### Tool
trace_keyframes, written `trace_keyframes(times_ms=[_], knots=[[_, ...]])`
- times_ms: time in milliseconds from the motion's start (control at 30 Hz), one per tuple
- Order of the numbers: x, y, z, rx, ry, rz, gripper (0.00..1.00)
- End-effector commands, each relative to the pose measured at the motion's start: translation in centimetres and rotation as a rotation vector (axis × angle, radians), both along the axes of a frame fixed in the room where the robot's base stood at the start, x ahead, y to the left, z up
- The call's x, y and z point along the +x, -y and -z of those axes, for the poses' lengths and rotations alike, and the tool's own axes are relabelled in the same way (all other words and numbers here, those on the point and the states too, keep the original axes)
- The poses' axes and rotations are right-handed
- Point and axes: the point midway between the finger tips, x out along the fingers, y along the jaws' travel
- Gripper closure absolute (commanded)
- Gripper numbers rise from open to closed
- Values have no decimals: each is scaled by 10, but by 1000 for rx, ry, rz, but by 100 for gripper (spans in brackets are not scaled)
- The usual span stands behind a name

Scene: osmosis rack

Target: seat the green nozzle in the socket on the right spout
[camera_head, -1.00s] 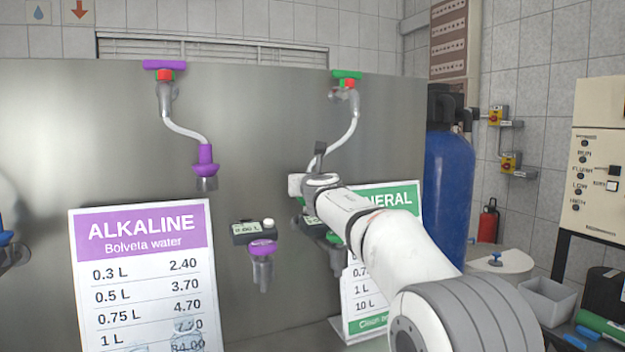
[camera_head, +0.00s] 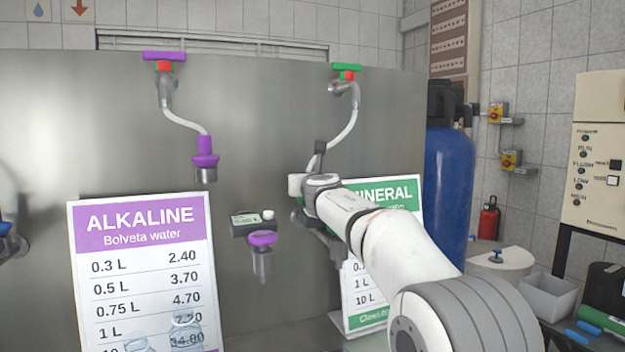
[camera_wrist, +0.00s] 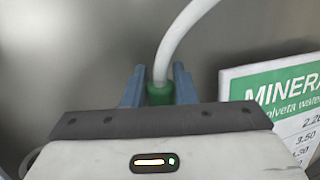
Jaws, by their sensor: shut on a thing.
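The green nozzle (camera_wrist: 159,94) shows in the wrist view between the two blue fingers of my gripper (camera_wrist: 159,80), which is shut on it. A white hose (camera_wrist: 178,38) runs up from the nozzle. In the head view the same hose (camera_head: 342,132) hangs from the right spout (camera_head: 344,88), which has a green handle. My arm hides the nozzle, the fingers and the right socket in the head view. In the wrist view my gripper body covers the area below the nozzle, so I cannot tell whether the nozzle touches the socket.
The left spout's purple nozzle (camera_head: 205,152) hangs on its hose. A purple-rimmed holder (camera_head: 262,240) and a small meter (camera_head: 253,222) are on the steel panel. The ALKALINE sign (camera_head: 142,275) stands left; the MINERAL sign (camera_head: 405,190) is close behind my arm. A blue tank (camera_head: 449,190) stands right.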

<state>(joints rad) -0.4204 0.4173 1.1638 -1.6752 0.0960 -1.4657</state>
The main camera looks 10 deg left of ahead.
Motion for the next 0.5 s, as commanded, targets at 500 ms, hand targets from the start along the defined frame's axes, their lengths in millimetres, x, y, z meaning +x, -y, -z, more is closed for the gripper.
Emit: trace_keyframes(times_ms=[500], knots=[[0,0,2,0,1,0,65]])
